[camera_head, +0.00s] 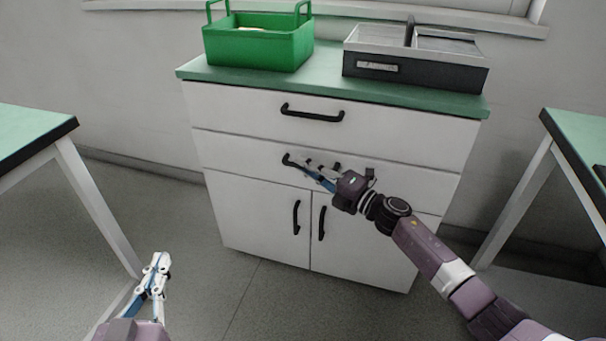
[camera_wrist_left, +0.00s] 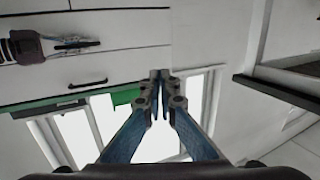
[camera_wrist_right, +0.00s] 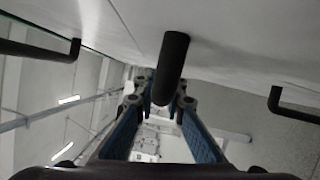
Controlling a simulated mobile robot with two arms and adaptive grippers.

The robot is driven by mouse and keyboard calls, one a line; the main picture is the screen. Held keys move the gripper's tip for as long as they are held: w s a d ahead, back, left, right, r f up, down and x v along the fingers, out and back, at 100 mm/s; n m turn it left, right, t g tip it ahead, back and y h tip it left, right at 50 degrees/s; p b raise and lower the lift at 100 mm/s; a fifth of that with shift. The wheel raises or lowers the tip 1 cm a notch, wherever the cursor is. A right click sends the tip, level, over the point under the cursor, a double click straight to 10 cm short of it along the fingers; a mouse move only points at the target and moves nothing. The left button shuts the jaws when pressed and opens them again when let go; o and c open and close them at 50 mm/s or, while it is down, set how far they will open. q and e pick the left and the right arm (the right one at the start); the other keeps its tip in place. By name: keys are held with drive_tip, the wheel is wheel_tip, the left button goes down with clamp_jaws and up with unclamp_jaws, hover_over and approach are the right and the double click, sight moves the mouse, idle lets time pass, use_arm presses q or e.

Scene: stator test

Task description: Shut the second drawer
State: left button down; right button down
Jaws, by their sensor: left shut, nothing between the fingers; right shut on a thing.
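The second drawer (camera_head: 235,150) is the white middle front of the cabinet, below the top drawer. Its front looks flush, or nearly so, with the fronts around it. Its dark handle (camera_head: 289,160) is partly hidden by my right gripper (camera_head: 308,166). In the right wrist view the dark handle (camera_wrist_right: 172,65) stands between the fingers, and my right gripper (camera_wrist_right: 163,100) is shut on it. My left gripper (camera_head: 159,262) is shut and empty, low at the left, apart from the cabinet. Its fingertips meet in the left wrist view (camera_wrist_left: 160,78).
The top drawer (camera_head: 240,105) looks shut, and two doors (camera_head: 260,215) below are shut. A green basket (camera_head: 258,45) and a grey-black tray box (camera_head: 415,68) stand on the cabinet top. Tables stand at left (camera_head: 30,130) and right (camera_head: 585,130). Floor before the cabinet is clear.

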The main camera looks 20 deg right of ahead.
use_arm(q)
drive_tip(key=r, duration=0.1)
drive_tip(key=r+t, duration=0.1)
drive_tip(key=shift+d+r+h, duration=0.2)
drive_tip(key=shift+r+h, duration=0.1)
drive_tip(key=shift+r, duration=0.1)
use_arm(e)
drive_tip(key=shift+w+d+r, duration=0.1)
drive_tip(key=shift+w+d, duration=0.35)
use_arm(q)
drive_tip(key=shift+w, duration=0.15)
use_arm(e)
drive_tip(key=c, duration=2)
unclamp_jaws()
use_arm(q)
drive_tip(key=shift+f, duration=0.1)
use_arm(e)
drive_tip(key=v, duration=1.2)
drive_tip(key=shift+a, duration=0.1)
